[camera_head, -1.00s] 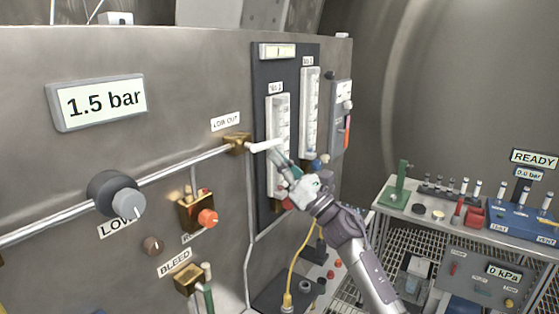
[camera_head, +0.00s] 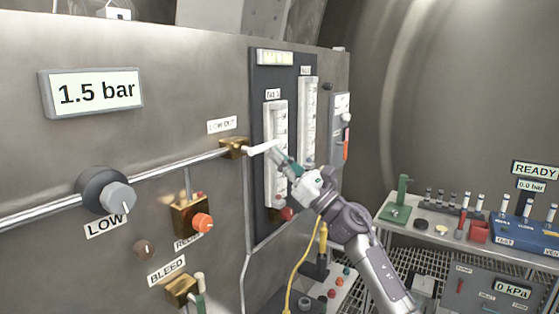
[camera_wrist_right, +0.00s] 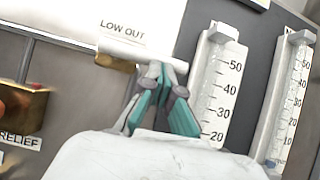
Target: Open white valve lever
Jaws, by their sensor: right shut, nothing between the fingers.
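The white valve lever (camera_head: 262,147) sticks out to the right from a brass valve body (camera_head: 233,148) under the LOW OUT label (camera_head: 222,125). My right gripper (camera_head: 277,152) is shut and empty, its fingertips right at the lever's free end. In the right wrist view the white lever (camera_wrist_right: 140,55) runs across just beyond the shut fingertips (camera_wrist_right: 163,68); whether they touch it I cannot tell. The brass body (camera_wrist_right: 115,63) is partly hidden behind the lever there. My left gripper is not in view.
Two white flow gauges (camera_head: 276,160) stand on a dark plate close behind my right gripper. A steel pipe (camera_head: 130,180) runs left from the valve. An orange-knobbed relief valve (camera_head: 202,223) sits below. A bench (camera_head: 425,225) with small apparatus stands at right.

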